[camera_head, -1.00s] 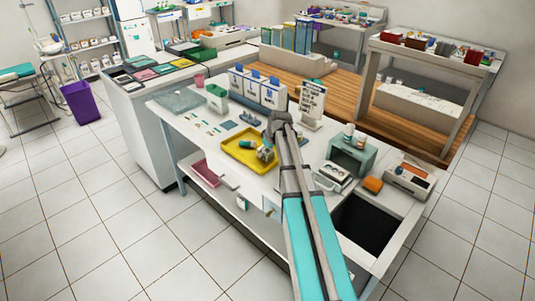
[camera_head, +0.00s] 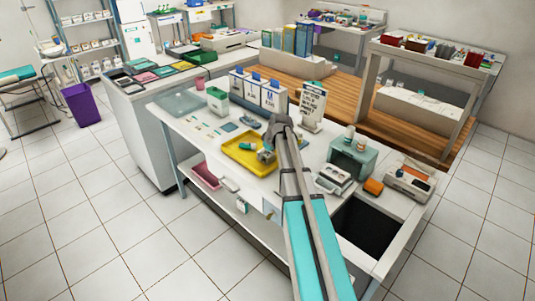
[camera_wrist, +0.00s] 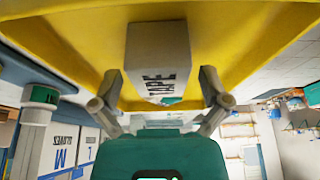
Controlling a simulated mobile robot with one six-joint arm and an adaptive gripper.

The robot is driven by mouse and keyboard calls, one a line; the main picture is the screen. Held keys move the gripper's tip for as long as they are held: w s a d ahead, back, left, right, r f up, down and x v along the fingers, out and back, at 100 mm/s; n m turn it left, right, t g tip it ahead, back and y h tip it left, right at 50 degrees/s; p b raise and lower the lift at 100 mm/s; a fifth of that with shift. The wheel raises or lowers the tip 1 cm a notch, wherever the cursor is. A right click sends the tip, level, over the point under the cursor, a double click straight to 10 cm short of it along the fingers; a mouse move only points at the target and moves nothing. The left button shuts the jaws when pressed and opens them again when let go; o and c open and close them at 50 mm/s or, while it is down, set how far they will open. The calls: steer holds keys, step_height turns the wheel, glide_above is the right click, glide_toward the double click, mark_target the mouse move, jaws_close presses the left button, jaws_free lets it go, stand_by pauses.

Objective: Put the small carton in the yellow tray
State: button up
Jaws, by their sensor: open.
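The yellow tray (camera_head: 232,152) lies on the white worktop in the head view. It fills the top of the wrist view (camera_wrist: 70,40). A small pale carton marked TAPE (camera_wrist: 157,55) shows against the tray's yellow floor in the wrist view. My gripper (camera_wrist: 158,92) is open, with one finger on each side of the carton's near end and visible gaps between. In the head view my gripper (camera_head: 266,156) is over the tray's right part. The carton is not clearly visible there.
A green-grey cabinet (camera_head: 351,160) and an orange block (camera_head: 373,187) are to the right. Small flat items lie left of the tray.

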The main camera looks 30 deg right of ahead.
mark_target(266, 153)
steer(key=shift+r, duration=0.1)
steer(key=p+v, duration=0.3)
steer(key=shift+r, duration=0.2)
steer(key=p+v, duration=0.8)
steer(key=shift+r, duration=0.35)
steer(key=shift+s, duration=0.1)
stand_by(0.6)
steer(key=s+a+f+m+g+h, duration=0.1)
steer(key=s+a+m+g, duration=0.3)
steer(key=s+a, duration=1.7)
steer(key=a, duration=0.3)
steer(key=shift+f+h, duration=0.2)
steer(key=shift+h, duration=0.1)
